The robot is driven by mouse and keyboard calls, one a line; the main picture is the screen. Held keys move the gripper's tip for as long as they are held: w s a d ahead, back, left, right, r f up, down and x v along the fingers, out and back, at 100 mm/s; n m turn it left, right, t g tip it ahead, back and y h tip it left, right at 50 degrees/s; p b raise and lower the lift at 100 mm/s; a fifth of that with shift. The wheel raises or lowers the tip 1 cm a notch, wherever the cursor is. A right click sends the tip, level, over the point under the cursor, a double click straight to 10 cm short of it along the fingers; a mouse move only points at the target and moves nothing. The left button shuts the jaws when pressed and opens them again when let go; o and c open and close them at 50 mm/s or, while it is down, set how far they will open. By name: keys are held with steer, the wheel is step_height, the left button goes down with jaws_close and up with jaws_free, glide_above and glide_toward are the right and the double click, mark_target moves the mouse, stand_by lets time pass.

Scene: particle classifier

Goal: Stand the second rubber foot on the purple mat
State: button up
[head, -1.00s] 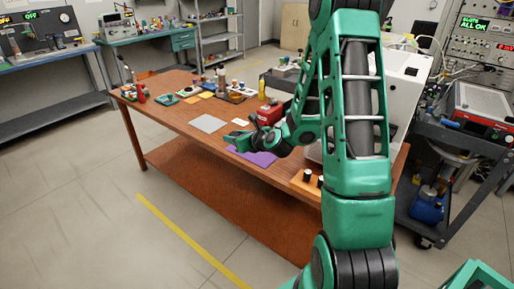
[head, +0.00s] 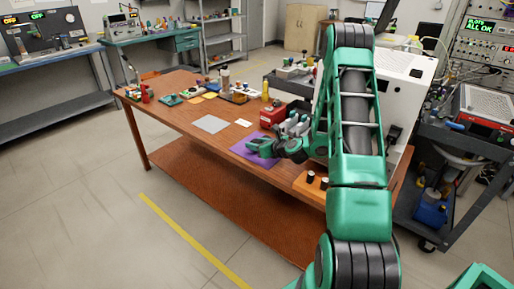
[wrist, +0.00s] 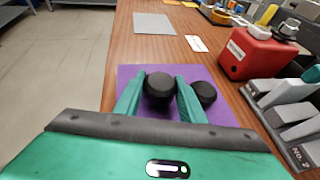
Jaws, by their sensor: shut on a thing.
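My gripper (wrist: 160,79) is shut on a black rubber foot (wrist: 160,92), seen from above between the two green fingers. The purple mat (wrist: 130,73) lies under it on the wooden table. The other black rubber foot (wrist: 204,93) stands on the mat, just right of the right finger. In the head view my gripper (head: 257,147) is over the purple mat (head: 239,149), and the foot in it is hidden. I cannot tell whether the held foot touches the mat.
A red box (wrist: 257,52) and a grey holder (wrist: 285,98) marked No. 2 stand to the right of the mat. A grey mat (wrist: 154,23) and a white card (wrist: 197,43) lie beyond it. An orange tray (head: 302,187) with dark-topped pieces is at the table's near end.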

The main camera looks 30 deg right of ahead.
steer(key=shift+f, duration=0.7)
steer(key=shift+f, duration=0.15)
steer(key=o, duration=1)
steer(key=shift+o, duration=0.2)
